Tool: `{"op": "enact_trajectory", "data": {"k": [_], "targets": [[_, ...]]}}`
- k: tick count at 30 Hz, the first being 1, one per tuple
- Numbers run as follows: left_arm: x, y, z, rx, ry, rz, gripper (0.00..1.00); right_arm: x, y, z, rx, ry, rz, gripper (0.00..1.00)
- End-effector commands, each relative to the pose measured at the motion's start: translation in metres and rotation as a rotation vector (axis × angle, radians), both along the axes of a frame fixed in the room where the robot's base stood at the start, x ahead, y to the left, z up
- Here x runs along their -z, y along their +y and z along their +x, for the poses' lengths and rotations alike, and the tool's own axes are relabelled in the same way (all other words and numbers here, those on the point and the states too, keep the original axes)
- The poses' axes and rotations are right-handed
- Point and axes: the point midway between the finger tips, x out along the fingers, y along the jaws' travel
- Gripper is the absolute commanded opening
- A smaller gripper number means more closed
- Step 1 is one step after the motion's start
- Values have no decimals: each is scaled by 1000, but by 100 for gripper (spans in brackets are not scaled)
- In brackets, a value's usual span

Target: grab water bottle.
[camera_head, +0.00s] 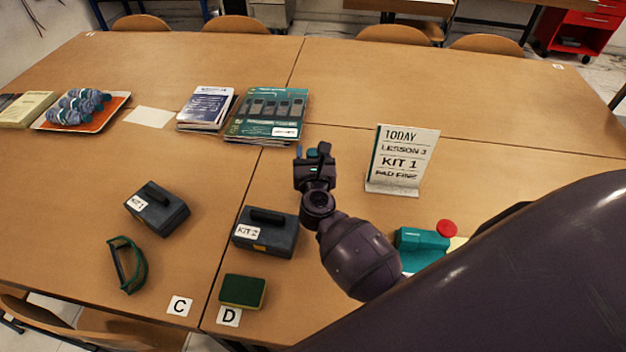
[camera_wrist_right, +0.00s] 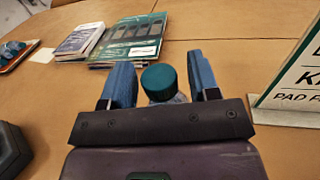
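A bottle with a teal cap (camera_wrist_right: 160,82) shows between the two blue fingers of my right gripper (camera_wrist_right: 163,88) in the right wrist view. Its greyish body is mostly hidden behind the gripper's front plate. The fingers stand on either side of it; whether they press on it is not clear. In the head view my right gripper (camera_head: 313,152) is over the middle of the table, left of the sign, and hides most of the bottle. Several blue-grey bottles (camera_head: 77,106) with teal parts lie on the orange tray (camera_head: 108,113) at the left. My left gripper is not in view.
A standing sign (camera_head: 402,155) is right of my gripper. Booklets (camera_head: 268,114) lie beyond it. A teal object (camera_head: 422,246) sits by my right arm. The far table is clear.

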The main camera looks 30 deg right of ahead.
Motion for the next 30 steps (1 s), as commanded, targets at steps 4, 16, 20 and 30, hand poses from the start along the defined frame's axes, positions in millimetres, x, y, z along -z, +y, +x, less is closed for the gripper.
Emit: {"op": "enact_trajectory", "data": {"k": [4, 16, 20, 30], "targets": [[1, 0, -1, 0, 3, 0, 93, 0, 0, 0, 0, 0, 0, 32], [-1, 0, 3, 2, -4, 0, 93, -1, 0, 0, -1, -2, 0, 0], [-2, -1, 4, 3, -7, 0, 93, -1, 0, 0, -1, -2, 0, 0], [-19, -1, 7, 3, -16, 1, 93, -39, 1, 0, -1, -8, 3, 0]]}}
